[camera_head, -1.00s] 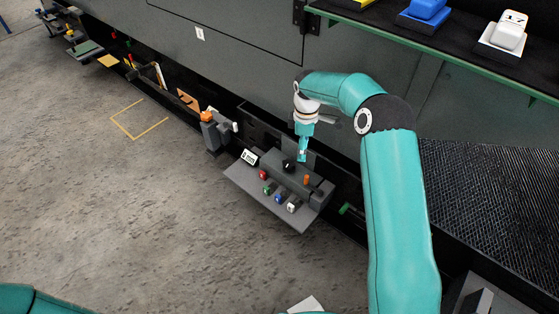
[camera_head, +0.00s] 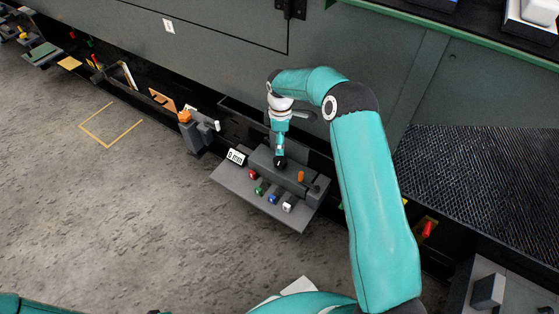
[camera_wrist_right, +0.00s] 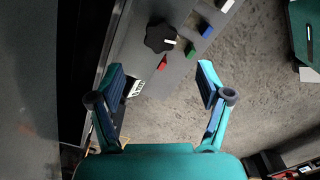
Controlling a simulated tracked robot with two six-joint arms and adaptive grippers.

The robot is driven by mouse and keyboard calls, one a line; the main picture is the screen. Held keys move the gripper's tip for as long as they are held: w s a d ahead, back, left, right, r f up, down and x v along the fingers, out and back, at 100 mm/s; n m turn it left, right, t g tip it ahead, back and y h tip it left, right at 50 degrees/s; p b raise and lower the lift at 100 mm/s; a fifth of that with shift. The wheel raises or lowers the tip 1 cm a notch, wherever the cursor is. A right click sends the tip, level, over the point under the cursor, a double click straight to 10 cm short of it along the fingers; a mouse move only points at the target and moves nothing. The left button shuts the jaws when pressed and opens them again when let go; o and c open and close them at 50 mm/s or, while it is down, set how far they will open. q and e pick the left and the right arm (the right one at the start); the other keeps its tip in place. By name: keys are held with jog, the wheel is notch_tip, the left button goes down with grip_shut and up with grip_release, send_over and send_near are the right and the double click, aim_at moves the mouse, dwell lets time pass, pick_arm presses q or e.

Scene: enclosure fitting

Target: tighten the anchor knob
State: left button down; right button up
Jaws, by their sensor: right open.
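A black lobed knob (camera_head: 281,161), which looks like the anchor knob, stands on a grey block on a small grey shelf. It also shows in the right wrist view (camera_wrist_right: 158,38), with a white mark at its edge. My right gripper (camera_head: 280,151) points down just above the knob in the head view. In the right wrist view my right gripper (camera_wrist_right: 160,70) has its two fingers spread wide with nothing between them. The knob lies beyond the fingertips there, and I cannot tell the exact gap. My left gripper is not in view.
The shelf (camera_head: 238,187) carries red, green, blue and white pieces (camera_head: 273,198) along its front. An orange peg (camera_head: 301,176) stands right of the knob, a "6 mm" card (camera_head: 236,156) left. A grey post with an orange top (camera_head: 185,117) stands farther left. A dark machine wall rises behind.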

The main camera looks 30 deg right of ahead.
aim_at(280, 160)
notch_tip(280, 160, down, 10)
jog(key=shift+r+b, duration=0.2)
jog(key=shift+b, duration=1)
jog(key=shift+c, duration=0.2)
jog(key=c, duration=1.1)
